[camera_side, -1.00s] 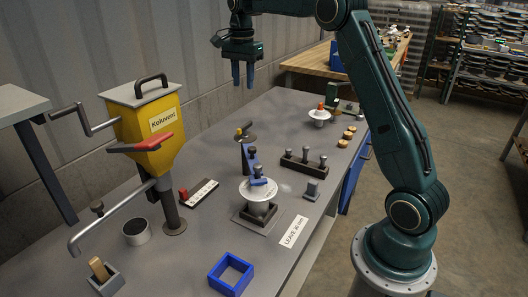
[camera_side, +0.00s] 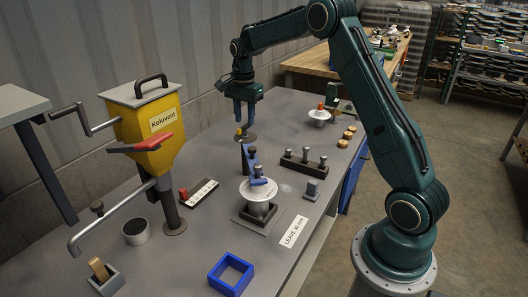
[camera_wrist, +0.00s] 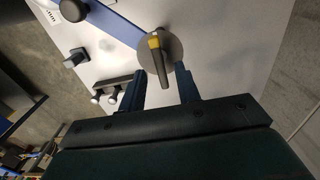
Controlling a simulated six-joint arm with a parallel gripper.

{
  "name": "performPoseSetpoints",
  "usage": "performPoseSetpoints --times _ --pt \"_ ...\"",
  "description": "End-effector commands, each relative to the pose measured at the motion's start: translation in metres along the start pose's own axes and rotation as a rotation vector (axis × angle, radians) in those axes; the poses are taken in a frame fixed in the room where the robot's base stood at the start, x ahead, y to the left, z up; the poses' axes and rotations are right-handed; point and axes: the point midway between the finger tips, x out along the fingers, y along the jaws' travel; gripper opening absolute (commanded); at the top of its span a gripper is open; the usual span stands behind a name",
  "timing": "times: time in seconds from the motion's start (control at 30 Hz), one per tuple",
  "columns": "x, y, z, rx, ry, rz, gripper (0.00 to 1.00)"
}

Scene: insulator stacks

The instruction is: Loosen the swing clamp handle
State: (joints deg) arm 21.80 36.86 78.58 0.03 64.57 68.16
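The swing clamp handle (camera_wrist: 160,66) is a dark lever with a yellow end on a grey disc (camera_wrist: 174,50). In the side view the handle's yellow end (camera_side: 239,131) shows just below my fingers. A blue clamp arm (camera_wrist: 116,22) runs from the disc; in the side view the blue arm (camera_side: 251,158) reaches over a white insulator disc (camera_side: 258,190). My gripper (camera_side: 245,122) is open, fingers pointing down above the handle; in the wrist view my gripper (camera_wrist: 160,75) has the handle between its fingers, apparently not touching. The exact height gap cannot be told.
A yellow hopper (camera_side: 152,125) with crank and spout stands at left. A dark block with several pegs (camera_side: 304,164), a blue square frame (camera_side: 231,274) and another white disc (camera_side: 320,115) sit on the bench. The corrugated wall is behind my gripper.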

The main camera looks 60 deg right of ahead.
Motion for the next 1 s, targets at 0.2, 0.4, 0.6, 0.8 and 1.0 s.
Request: performPoseSetpoints --times 0.2,0.4,0.6,0.8,1.0 --pt "0.017 0.000 0.000 0.000 0.000 0.001 0.33" --pt "0.020 0.000 0.000 0.000 0.000 0.001 0.33" --pt "0.020 0.000 0.000 0.000 0.000 0.000 0.27" --pt "0.020 0.000 0.000 0.000 0.000 0.000 0.00" --pt "0.020 0.000 0.000 -0.005 0.000 0.000 0.00"
